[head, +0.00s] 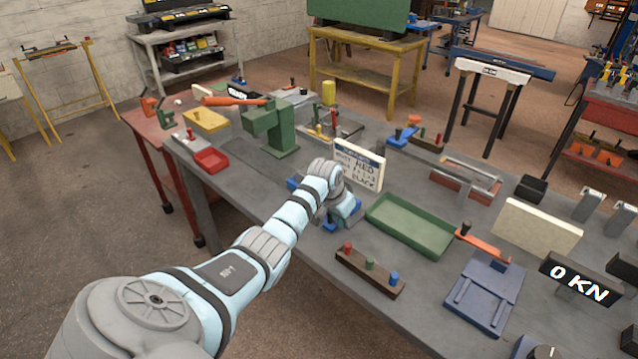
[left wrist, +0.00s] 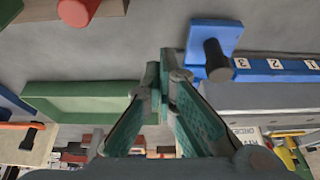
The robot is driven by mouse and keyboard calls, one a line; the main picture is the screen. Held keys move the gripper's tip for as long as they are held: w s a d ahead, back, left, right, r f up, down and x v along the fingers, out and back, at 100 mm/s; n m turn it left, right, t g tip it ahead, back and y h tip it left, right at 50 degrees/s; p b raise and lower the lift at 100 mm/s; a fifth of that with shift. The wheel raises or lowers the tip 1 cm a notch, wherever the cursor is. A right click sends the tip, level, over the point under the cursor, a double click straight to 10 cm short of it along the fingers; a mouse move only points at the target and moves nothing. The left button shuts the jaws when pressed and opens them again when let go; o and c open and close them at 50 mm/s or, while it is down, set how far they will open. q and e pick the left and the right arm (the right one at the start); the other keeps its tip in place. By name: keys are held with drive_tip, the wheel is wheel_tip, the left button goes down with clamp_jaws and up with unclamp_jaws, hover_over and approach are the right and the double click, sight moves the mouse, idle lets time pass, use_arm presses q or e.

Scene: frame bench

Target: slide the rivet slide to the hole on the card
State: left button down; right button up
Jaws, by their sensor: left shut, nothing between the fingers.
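The blue rivet slide (left wrist: 212,36) with its black knob (left wrist: 216,60) shows in the left wrist view, to the right of my fingertips. It is at the end of a blue rail (left wrist: 275,67) with white tags, of which 3, 2 and 1 show. My left gripper (left wrist: 165,62) is shut and empty, apart from the knob. In the head view my left gripper (head: 340,211) is largely hidden by its own wrist, with blue parts (head: 293,184) of the rail beside it. The white card (head: 359,165) stands behind; RED and BLACK are readable. My right gripper is not in view.
A green tray (head: 411,226) lies right of my left gripper. A wooden block with coloured pegs (head: 369,272) is in front. A green press (head: 270,128) stands behind left. A blue fixture (head: 484,292) and a 0 KN display (head: 578,279) are at right.

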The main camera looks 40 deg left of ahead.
use_arm(q)
wheel_tip(320, 180, up, 7)
drive_tip(key=p, duration=0.3)
idle(0.4)
drive_tip(key=shift+f, duration=0.15)
